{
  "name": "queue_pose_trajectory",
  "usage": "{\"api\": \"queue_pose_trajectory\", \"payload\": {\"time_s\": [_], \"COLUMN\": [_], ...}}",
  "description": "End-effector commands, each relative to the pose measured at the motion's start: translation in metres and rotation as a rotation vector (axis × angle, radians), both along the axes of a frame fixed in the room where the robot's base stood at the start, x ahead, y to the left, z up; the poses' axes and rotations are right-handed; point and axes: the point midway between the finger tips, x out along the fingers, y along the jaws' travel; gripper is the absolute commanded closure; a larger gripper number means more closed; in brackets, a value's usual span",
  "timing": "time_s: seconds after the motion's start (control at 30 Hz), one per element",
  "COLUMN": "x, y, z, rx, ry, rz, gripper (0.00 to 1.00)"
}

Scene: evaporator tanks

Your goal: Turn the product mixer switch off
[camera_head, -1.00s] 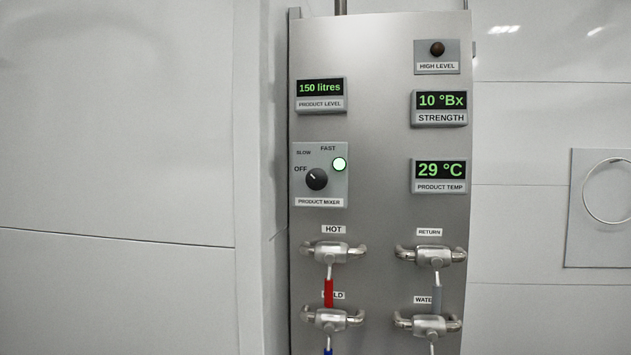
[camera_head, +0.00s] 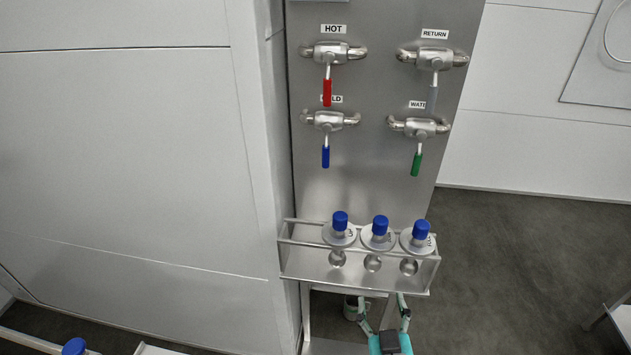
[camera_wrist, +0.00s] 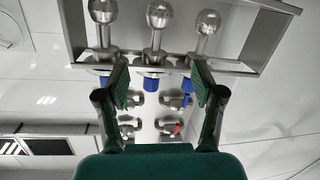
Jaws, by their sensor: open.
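The product mixer switch is outside the head view, which now points lower; only what seems to be the bottom edge of its plate (camera_head: 318,4) shows at the top. I cannot make the switch out in the wrist view. The steel panel (camera_head: 360,190) that carries it runs down the middle of the head view. My gripper (camera_head: 383,302) is low at the bottom, just below the bottle rack. In the wrist view my gripper (camera_wrist: 160,78) is open and empty, its fingers spread below the rack and pointing up the panel.
Higher are valve handles: red (camera_head: 327,92), blue (camera_head: 325,157), green (camera_head: 416,164) and grey (camera_head: 432,97). Dark floor (camera_head: 530,260) is open to the right.

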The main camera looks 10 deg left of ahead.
Motion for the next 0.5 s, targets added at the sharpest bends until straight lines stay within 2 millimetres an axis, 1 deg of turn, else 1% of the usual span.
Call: {"api": "queue_pose_trajectory", "payload": {"time_s": [0.03, 0.17, 0.2, 0.27, 0.3, 0.47, 0.5], "x": [0.016, 0.047, 0.056, 0.068, 0.075, 0.100, 0.105], "y": [0.009, 0.028, 0.034, 0.043, 0.048, 0.069, 0.074], "z": [0.016, 0.049, 0.060, 0.076, 0.087, 0.131, 0.144], "rx": [0.002, 0.004, 0.006, 0.009, 0.011, 0.026, 0.032], "ry": [-0.016, -0.035, -0.041, -0.048, -0.052, -0.069, -0.075], "rz": [0.000, -0.009, -0.012, -0.016, -0.020, -0.035, -0.039], "gripper": [0.32, 0.32, 0.32, 0.32, 0.32, 0.32, 0.32]}}
